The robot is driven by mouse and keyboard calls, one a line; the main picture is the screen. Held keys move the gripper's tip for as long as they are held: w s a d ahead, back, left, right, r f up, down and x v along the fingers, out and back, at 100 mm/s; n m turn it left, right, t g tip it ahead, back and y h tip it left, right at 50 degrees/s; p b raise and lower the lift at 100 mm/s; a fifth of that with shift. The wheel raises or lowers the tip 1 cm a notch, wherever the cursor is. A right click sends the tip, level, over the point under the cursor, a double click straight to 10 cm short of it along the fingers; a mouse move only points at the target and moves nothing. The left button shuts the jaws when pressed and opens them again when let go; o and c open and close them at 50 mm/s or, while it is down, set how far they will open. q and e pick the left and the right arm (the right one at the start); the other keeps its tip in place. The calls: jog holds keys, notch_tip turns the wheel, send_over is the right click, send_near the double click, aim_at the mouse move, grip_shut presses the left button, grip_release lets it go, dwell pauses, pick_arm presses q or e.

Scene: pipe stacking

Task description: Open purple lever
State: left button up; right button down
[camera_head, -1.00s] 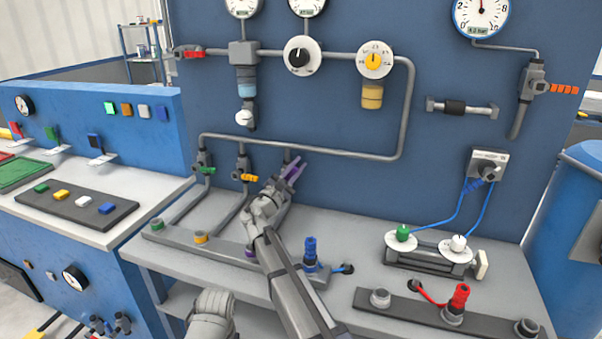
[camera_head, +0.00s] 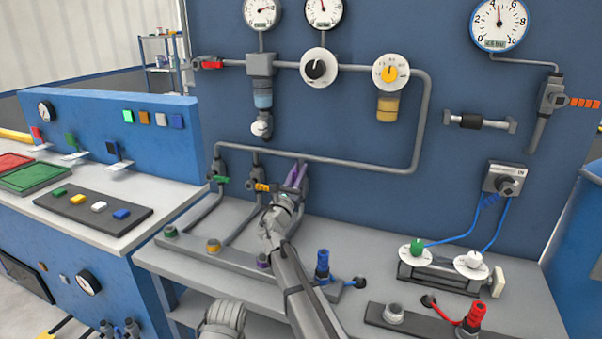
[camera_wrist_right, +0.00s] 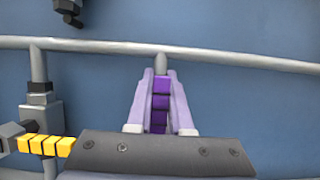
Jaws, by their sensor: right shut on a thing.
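The purple lever (camera_wrist_right: 160,104) sits between the two pale lilac fingers of my right gripper (camera_wrist_right: 156,100) in the right wrist view. It runs along the fingers, in line with the pipe stub above it. In the head view my right gripper (camera_head: 297,177) is at the third, rightmost valve below the long horizontal pipe, shut on the lever. The fingers point up toward the panel and hide much of the valve and lever. My left gripper's fingers are not in view.
A yellow lever (camera_head: 262,187) and a green lever (camera_head: 221,179) are on the valves to the left. The yellow lever (camera_wrist_right: 45,145) is close beside my right gripper in the wrist view. A blue connector (camera_head: 322,265) stands on the bench to the right.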

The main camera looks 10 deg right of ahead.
aim_at(294, 181)
jog(key=shift+a, duration=0.1)
dwell(0.4)
jog(key=c, duration=0.8)
grip_release()
jog(key=shift+f, duration=0.1)
jog(key=shift+s+a+f, duration=0.15)
jog(key=shift+s, duration=0.15)
jog(key=b+v, duration=0.1)
jog(key=v, duration=0.2)
jog(key=shift+b, duration=0.3)
jog(key=s+a, duration=0.2)
jog(key=s, duration=0.1)
jog(key=s+a, duration=0.2)
jog(key=s, duration=0.1)
jog(key=s+a, duration=0.2)
jog(key=s, duration=0.1)
jog(key=shift+s+a+r, duration=0.15)
jog(key=shift+s+r, duration=0.05)
jog(key=shift+p, duration=0.35)
